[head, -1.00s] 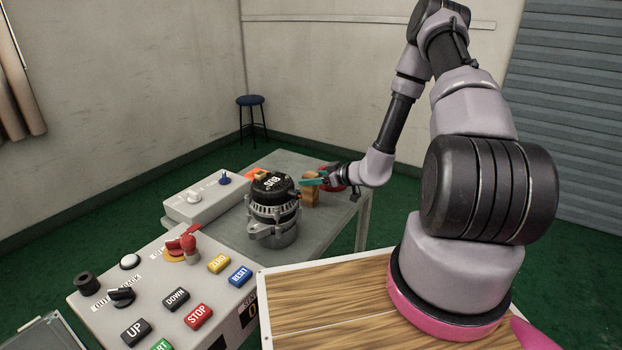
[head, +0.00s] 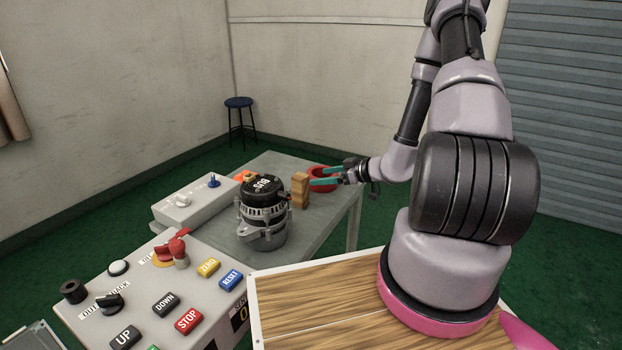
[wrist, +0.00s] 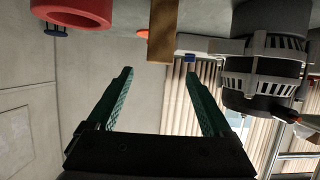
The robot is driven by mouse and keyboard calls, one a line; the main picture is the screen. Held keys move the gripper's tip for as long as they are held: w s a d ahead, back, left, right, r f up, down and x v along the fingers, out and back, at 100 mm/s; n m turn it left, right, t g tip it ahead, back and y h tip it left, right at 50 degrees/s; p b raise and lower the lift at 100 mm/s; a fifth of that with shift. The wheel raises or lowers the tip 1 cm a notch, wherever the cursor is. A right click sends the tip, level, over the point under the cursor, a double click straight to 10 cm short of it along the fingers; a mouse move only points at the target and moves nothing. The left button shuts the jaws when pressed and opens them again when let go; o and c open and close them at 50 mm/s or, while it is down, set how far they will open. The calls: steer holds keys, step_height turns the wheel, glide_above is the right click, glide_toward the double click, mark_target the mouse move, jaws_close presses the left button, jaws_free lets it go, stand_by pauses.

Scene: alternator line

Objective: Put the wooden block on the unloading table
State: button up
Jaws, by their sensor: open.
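In the wrist view the block (wrist: 163,30) hangs from the top edge of the picture, as the view is upside down. My gripper (head: 318,177) is open, with green fingers pointing left toward the block. In the wrist view my gripper (wrist: 158,72) is empty, and the block is ahead of the gap between the fingertips, apart from them. I cannot tell whether this grey table is the unloading table.
The alternator (head: 264,213) stands close to the block; it also shows in the wrist view (wrist: 265,55). A red ring-shaped or bowl-like object (head: 322,174) lies behind my fingers. An orange object (head: 244,176) and a grey switch box (head: 190,202) are beyond. A button panel (head: 160,290) is in front.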

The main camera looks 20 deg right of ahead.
steer(key=s+a+r+n+g, duration=0.2)
steer(key=s+r+n, duration=0.1)
steer(key=r+n, duration=0.55)
steer(key=s+a+r+n+g, duration=0.25)
steer(key=r+n, duration=0.35)
steer(key=n, duration=0.5)
steer(key=s+a+r+n+g, duration=0.2)
steer(key=s+r+n, duration=0.2)
steer(key=r+n, duration=0.45)
steer(key=s+d+r+n+t+h, duration=0.2)
steer(key=s+r+n, duration=0.5)
steer(key=n, duration=0.8)
steer(key=s+d+r+n+t+h, duration=0.2)
steer(key=s+r+n+h, duration=0.3)
steer(key=n, duration=1.1)
steer(key=shift+s+d+r, duration=0.8)
steer(key=shift+s+r, duration=0.05)
steer(key=shift+r, duration=0.95)
